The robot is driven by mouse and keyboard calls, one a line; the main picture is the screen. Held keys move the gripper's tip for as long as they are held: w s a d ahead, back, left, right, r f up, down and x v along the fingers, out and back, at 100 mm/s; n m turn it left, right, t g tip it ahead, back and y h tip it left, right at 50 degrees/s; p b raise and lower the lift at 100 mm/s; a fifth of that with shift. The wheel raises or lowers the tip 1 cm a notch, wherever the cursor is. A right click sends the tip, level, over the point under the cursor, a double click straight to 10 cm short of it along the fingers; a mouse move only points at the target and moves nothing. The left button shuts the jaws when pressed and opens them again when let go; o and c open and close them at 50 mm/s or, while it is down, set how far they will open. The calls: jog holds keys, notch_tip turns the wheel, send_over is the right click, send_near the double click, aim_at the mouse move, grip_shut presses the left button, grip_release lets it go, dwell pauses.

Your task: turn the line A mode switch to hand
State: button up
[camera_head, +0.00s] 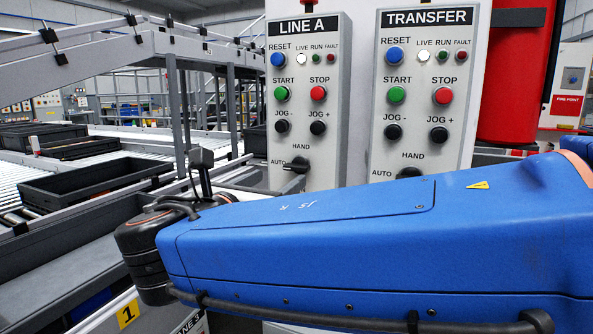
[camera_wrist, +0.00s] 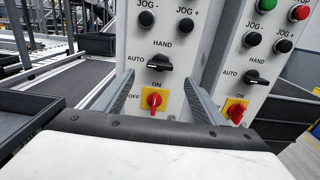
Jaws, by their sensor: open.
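The LINE A panel (camera_head: 340,150) is a light grey plate with buttons. Its mode switch (camera_head: 297,165) is a black knob low on the plate, with AUTO at its left and HAND above. In the wrist view the same mode switch (camera_wrist: 160,63) has its handle lying roughly level, towards AUTO. My gripper (camera_wrist: 162,76) is open and empty. Its two grey fingers reach towards the panel, one on each side of the switch as seen from the wrist; contact cannot be seen. In the head view my blue arm hides most of the gripper.
A red ON/OFF rotary switch (camera_wrist: 154,100) on a yellow plate sits just below the mode switch. Black JOG buttons (camera_wrist: 146,19) are above. The TRANSFER panel (camera_head: 425,60) stands close at the right with a similar knob (camera_wrist: 255,76). Conveyors with black crates (camera_head: 88,182) are at the left.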

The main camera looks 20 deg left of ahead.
aim_at(294, 169)
jog(key=w, duration=0.9)
jog(key=shift+d, duration=0.35)
jog(key=c, duration=1.1)
jog(key=shift+o, duration=0.2)
